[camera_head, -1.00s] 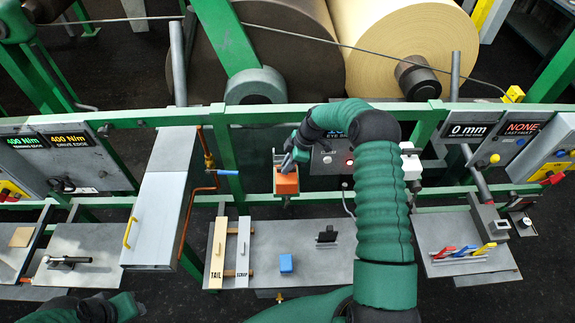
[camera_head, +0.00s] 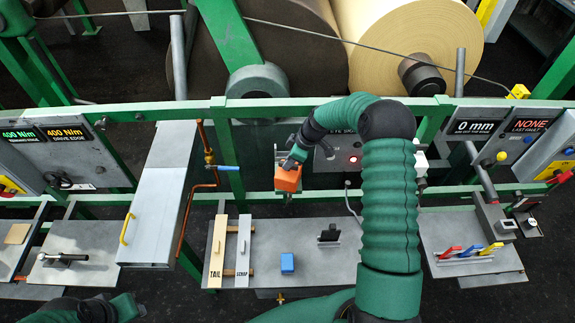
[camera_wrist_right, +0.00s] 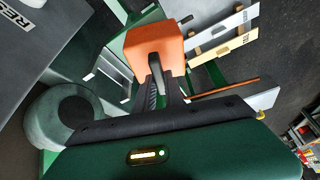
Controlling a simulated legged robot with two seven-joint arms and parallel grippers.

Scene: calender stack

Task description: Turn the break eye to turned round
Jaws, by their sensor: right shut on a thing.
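The orange box-shaped head (camera_head: 287,180), which I take to be the break eye, sits at a metal bracket under the green rail, left of my right forearm. It looks turned at an angle to the bracket. My right gripper (camera_head: 292,163) comes in from above and is shut on it. In the right wrist view the orange head (camera_wrist_right: 154,48) is at the tips of my dark right gripper fingers (camera_wrist_right: 160,84). Part of its near face is hidden by the fingers. My left arm (camera_head: 95,311) shows at the lower left edge; its finger state is unclear.
A copper pipe with a blue-handled valve (camera_head: 228,168) stands to the left. A panel with a lit red button (camera_head: 353,158) is close on the right.

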